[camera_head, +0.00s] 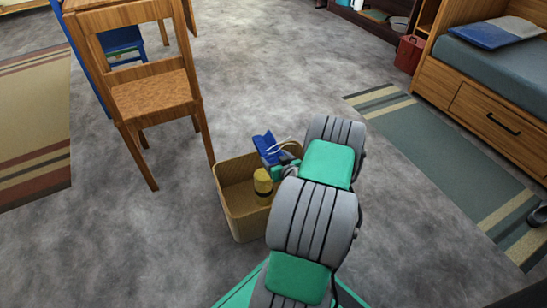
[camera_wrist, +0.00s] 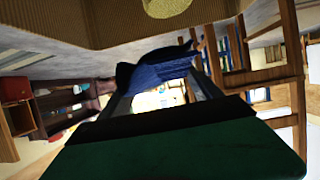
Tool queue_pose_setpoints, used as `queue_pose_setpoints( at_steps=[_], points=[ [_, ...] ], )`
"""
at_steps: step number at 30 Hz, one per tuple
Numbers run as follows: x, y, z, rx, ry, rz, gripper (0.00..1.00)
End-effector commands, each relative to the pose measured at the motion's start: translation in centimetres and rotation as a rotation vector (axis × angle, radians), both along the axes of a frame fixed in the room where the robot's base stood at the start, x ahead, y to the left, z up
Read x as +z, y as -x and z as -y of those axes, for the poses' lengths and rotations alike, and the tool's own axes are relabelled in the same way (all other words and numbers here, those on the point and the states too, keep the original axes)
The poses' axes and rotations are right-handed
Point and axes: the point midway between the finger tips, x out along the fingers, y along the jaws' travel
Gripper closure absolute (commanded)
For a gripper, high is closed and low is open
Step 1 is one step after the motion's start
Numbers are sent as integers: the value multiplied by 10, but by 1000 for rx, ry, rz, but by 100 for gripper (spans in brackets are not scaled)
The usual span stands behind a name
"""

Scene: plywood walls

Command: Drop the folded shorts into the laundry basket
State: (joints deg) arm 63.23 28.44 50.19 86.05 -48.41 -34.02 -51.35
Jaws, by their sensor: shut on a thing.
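The folded shorts (camera_head: 266,146) are a small blue bundle above the back part of the laundry basket in the head view. They also show as dark blue cloth in the wrist view (camera_wrist: 155,70). My gripper (camera_head: 275,162) is shut on the shorts and holds them over the basket, partly hidden by my arm. The laundry basket (camera_head: 232,208) is tan and open-topped, standing on the floor. My arm hides its right side. Its ribbed wall (camera_wrist: 45,25) shows at the top of the wrist view.
A yellow roundish thing (camera_head: 263,187) is inside the basket. A wooden chair (camera_head: 150,95) stands close behind it to the left. A striped rug (camera_head: 430,165) and a bed with a drawer (camera_head: 490,115) lie to the right. Grey floor around is clear.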

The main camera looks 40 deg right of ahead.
Motion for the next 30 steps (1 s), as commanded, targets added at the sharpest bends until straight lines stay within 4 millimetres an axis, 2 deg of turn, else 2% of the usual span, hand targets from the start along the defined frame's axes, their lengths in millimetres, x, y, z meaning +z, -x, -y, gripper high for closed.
queue_pose_setpoints(
  at_steps=[1,9,19,20,28,30],
  points=[
    [-11,0,0,0,-1,-1,74],
    [-48,0,0,0,0,0,74],
    [-52,0,1,1,1,1,74],
    [-52,0,1,1,1,1,25],
    [-52,0,0,1,1,0,3],
    [-52,0,0,1,1,0,2]
  ],
)
